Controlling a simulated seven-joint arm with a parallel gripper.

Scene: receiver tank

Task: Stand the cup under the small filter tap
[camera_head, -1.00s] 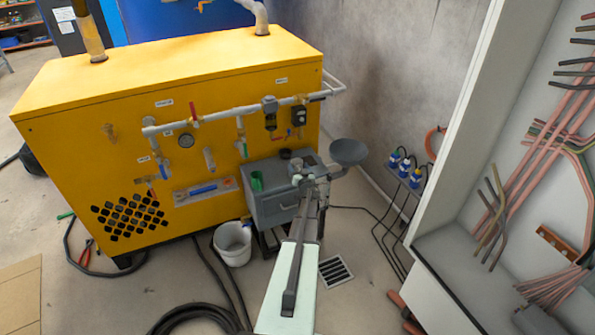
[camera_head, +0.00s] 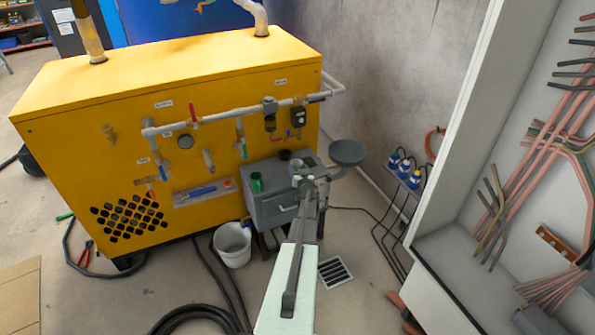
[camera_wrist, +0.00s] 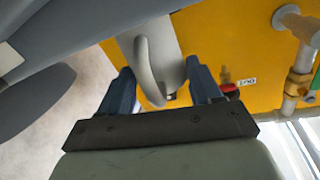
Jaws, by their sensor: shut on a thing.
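A pale grey cup (camera_wrist: 167,45) with a curved handle shows between my fingers in the wrist view, its handle toward the camera. My gripper (camera_wrist: 158,75) is shut on it. In the head view my gripper (camera_head: 311,181) is over the grey cabinet top, and the pale cup (camera_head: 297,170) shows just at its left. The filter (camera_head: 270,118) hangs from the pipe on the yellow machine, above and left of the gripper. A small red-handled fitting is below it; its outlet is too small to make out. The cup is apart from the filter.
The grey cabinet (camera_head: 273,208) stands against the yellow machine (camera_head: 90,120). A grey round pan (camera_head: 347,152) juts out at the right. A white bucket (camera_head: 233,245) stands on the floor.

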